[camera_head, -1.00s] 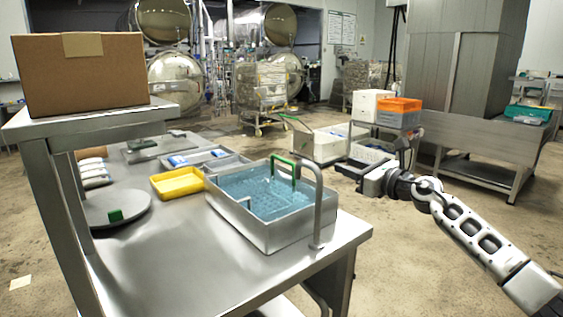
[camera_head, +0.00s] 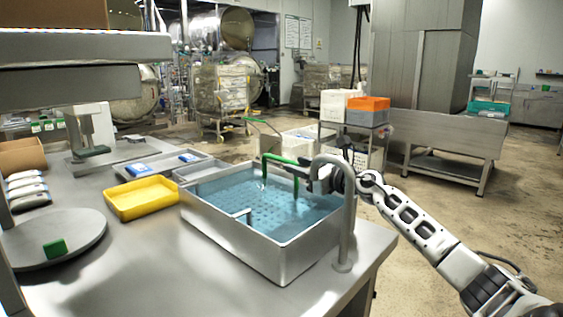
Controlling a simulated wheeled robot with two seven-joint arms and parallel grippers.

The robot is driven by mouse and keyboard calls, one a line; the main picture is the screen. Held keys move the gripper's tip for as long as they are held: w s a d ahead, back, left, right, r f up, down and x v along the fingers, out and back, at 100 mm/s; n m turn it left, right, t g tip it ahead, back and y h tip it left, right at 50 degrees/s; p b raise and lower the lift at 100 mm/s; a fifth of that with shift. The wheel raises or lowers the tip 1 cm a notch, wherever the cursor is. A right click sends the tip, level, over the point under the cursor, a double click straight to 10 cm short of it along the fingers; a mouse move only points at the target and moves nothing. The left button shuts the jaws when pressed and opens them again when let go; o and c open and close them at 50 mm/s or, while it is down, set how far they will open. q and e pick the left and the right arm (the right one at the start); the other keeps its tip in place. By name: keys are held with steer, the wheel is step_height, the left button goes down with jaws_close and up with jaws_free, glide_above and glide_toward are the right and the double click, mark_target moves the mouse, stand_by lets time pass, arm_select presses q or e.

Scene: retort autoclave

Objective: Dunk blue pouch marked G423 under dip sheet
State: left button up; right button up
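A steel dip tank (camera_head: 262,250) of blue water stands on the steel table. A perforated dip sheet (camera_head: 268,205) shows under the water, with a green handle (camera_head: 278,159) rising above the surface. My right gripper (camera_head: 307,176) is at the right end of the handle, partly hidden behind the bent steel pipe; its fingers are too small and covered to tell whether they grip. Blue-and-white pouches lie in shallow grey trays behind the tank, one at the left (camera_head: 138,170) and one at the right (camera_head: 189,157). Their markings are unreadable. My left gripper is out of view.
A yellow tray (camera_head: 142,198) stands left of the tank. A round grey plate (camera_head: 52,238) with a green block (camera_head: 54,248) is at the left, near stacked white packs (camera_head: 26,190). The bent pipe (camera_head: 346,225) rises at the tank's right corner. The front table is bare.

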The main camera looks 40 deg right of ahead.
steer(key=shift+w+a, duration=0.15)
steer(key=shift+w, duration=1.3)
steer(key=shift+w+a, duration=0.1)
steer(key=shift+w, duration=1.3)
jaws_close()
